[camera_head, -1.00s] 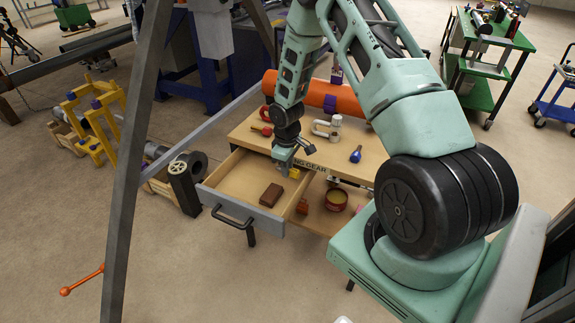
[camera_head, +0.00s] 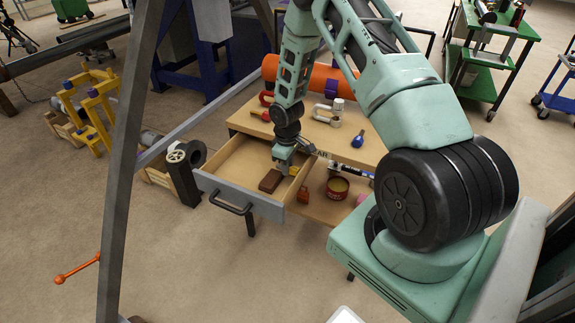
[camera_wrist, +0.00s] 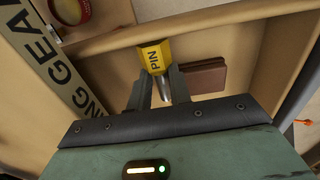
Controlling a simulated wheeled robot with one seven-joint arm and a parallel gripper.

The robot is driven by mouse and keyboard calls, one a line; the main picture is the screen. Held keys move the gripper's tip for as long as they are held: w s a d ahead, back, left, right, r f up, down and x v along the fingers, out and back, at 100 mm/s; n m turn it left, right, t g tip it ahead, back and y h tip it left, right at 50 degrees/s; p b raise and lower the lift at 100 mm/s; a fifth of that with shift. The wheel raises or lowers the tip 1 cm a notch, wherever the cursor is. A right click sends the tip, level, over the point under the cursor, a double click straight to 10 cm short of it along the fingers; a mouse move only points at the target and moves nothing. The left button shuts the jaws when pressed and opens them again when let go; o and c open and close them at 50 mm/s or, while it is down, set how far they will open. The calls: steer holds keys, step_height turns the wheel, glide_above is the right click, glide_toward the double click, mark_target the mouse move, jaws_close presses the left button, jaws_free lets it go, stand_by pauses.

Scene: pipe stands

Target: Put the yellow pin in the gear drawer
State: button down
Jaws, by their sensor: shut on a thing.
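The yellow pin (camera_wrist: 154,57), marked PIN, is held between the two fingers of my gripper (camera_wrist: 158,92) in the wrist view. In the head view my gripper (camera_head: 284,166) reaches down over the open gear drawer (camera_head: 207,182), and a bit of the yellow pin (camera_head: 294,170) shows beside it. The drawer is pulled out from the wooden table. A brown block (camera_head: 270,181) lies in the drawer, and it also shows in the wrist view (camera_wrist: 207,78) just right of the pin. Whether the pin touches the drawer floor I cannot tell.
The tabletop holds an orange pipe (camera_head: 330,84), a shackle (camera_head: 330,112) and a blue-tipped tool (camera_head: 358,139). A lower shelf holds a red tin (camera_head: 337,188) right of the drawer. A grey stand leg (camera_head: 130,160) rises at the left. The drawer's left part is clear.

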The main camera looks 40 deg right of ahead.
steer(key=shift+f+b, duration=0.3)
steer(key=shift+f, duration=0.1)
steer(key=c, duration=1.6)
jaws_free()
steer(key=shift+c, duration=0.2)
steer(key=o, duration=0.6)
steer(key=shift+c, duration=0.2)
steer(key=shift+r, duration=0.1)
steer(key=shift+a+r+p, duration=0.1)
steer(key=shift+r+p, duration=2.75)
steer(key=shift+r, duration=0.6)
